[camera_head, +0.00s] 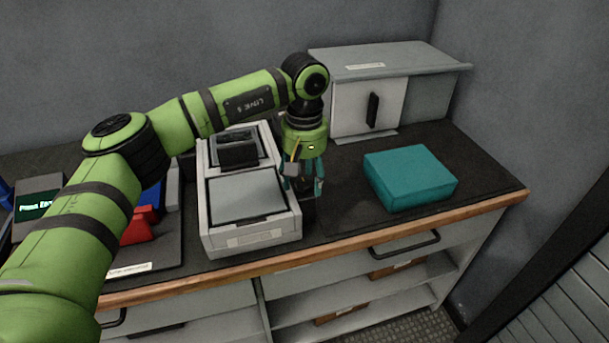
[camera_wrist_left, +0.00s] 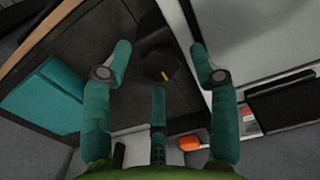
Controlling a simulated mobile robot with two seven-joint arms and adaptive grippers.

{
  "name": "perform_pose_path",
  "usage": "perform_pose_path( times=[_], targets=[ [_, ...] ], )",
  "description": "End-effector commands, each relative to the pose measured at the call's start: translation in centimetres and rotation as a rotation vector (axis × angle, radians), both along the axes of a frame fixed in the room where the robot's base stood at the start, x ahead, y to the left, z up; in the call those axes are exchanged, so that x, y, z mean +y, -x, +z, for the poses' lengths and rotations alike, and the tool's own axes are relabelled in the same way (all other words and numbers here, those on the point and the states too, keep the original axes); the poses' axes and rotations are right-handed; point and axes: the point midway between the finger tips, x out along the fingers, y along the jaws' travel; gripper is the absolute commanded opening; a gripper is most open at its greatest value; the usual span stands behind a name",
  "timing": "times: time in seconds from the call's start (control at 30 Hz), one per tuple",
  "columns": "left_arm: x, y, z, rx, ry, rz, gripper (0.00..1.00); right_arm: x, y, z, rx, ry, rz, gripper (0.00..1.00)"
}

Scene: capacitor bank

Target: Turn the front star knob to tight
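The front star knob (camera_wrist_left: 157,62) shows in the left wrist view as a dark shape with a small yellow mark, between my spread fingers. Its star outline is hard to make out against the dark counter. In the head view a dark part under my fingers (camera_head: 308,213) may be its mount; the knob itself is mostly hidden there. My left gripper (camera_head: 305,190) points down over it, beside the grey two-lidded unit (camera_head: 206,222). In the left wrist view the teal fingers of the gripper (camera_wrist_left: 160,60) are apart, with nothing between them in contact. My right gripper is out of view.
A teal box (camera_head: 408,177) lies on the dark counter (camera_head: 480,185) to the right. A grey cabinet (camera_head: 440,62) with a black-handled door stands behind it. Red and blue items (camera_head: 146,215) sit left of the two-lidded unit. The counter's wooden front edge (camera_head: 400,220) is close.

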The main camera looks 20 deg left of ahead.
Motion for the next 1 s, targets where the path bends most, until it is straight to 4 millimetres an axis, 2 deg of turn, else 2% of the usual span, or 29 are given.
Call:
perform_pose_path(
  times=[0.23,0.37,0.8,1.0],
  targets=[
    [0.0,0.0,0.1,-0.001,0.001,0.001,0.61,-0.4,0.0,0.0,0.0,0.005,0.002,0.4],
    [0.0,-0.1,1.0,-0.002,0.001,0.002,0.61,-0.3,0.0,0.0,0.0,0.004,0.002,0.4],
    [-0.1,0.0,9.6,-0.003,0.001,0.001,0.61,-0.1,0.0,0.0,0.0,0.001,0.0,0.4],
    [0.0,0.0,11.7,-0.001,0.0,0.001,0.61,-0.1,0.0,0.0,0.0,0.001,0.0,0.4]
  ],
)
